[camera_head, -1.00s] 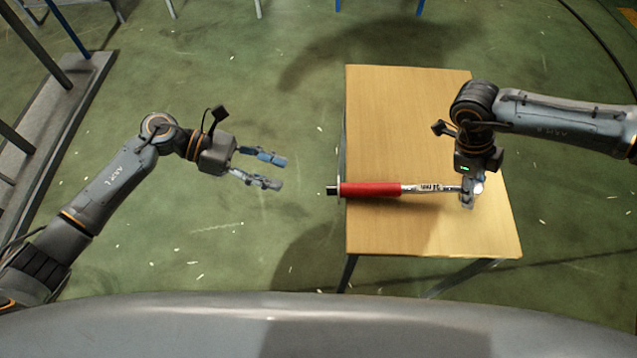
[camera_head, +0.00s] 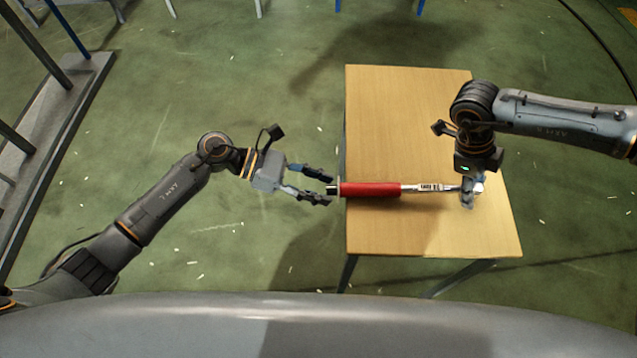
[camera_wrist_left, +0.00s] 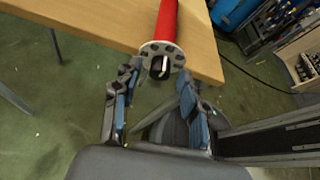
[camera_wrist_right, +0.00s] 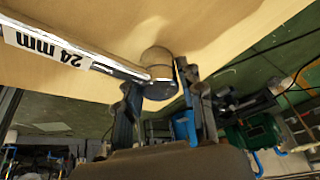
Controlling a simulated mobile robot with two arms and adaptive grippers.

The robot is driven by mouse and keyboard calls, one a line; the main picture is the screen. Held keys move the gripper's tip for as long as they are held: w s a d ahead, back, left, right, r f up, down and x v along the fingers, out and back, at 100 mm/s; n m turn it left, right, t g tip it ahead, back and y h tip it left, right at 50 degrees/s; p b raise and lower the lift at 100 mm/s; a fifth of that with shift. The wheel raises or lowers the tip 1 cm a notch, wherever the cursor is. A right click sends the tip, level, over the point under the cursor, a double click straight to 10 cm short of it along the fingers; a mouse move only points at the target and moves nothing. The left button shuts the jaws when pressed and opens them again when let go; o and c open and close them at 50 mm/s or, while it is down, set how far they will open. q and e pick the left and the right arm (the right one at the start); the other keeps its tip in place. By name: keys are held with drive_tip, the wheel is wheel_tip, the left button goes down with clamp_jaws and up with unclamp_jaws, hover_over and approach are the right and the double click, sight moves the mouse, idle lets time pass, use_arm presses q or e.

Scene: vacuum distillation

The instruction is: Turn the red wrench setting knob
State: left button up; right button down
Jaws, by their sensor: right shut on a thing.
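The red-handled wrench (camera_head: 372,189) is held level above the wooden table, its metal shaft pointing right. My right gripper (camera_head: 468,194) is shut on the wrench's head end; in the right wrist view the head (camera_wrist_right: 160,88) sits at the fingers, beside a "24 mm" label. The setting knob, a dark end piece with a pale ring, (camera_head: 333,190) is at the left end of the red handle. My left gripper (camera_head: 325,186) is open, its fingertips close around the knob end. In the left wrist view the knob (camera_wrist_left: 160,66) lies just beyond and between the open fingers.
The wooden table (camera_head: 400,110) is otherwise clear, and the knob end overhangs its left edge. Green floor (camera_head: 250,80) lies open to the left. A grey metal frame (camera_head: 75,110) stands at the far left.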

use_arm(q)
clamp_jaws()
drive_tip(key=shift+w+d+f+n+g+h, duration=0.2)
drive_tip(key=shift+n+g+h, duration=0.45)
drive_tip(key=shift+n+g, duration=1.05)
drive_tip(key=shift+w+a+f+n+g+h, duration=0.25)
drive_tip(key=shift+n+g+h, duration=0.6)
drive_tip(key=shift+n, duration=1.6)
drive_tip(key=shift+w+d+f+n+g+h, duration=0.15)
drive_tip(key=shift+f+n+g+h, duration=0.25)
drive_tip(key=shift+n+g, duration=1.35)
drive_tip(key=shift+s+n+t, duration=0.15)
drive_tip(key=shift+n+t, duration=0.15)
drive_tip(key=shift+n, duration=0.2)
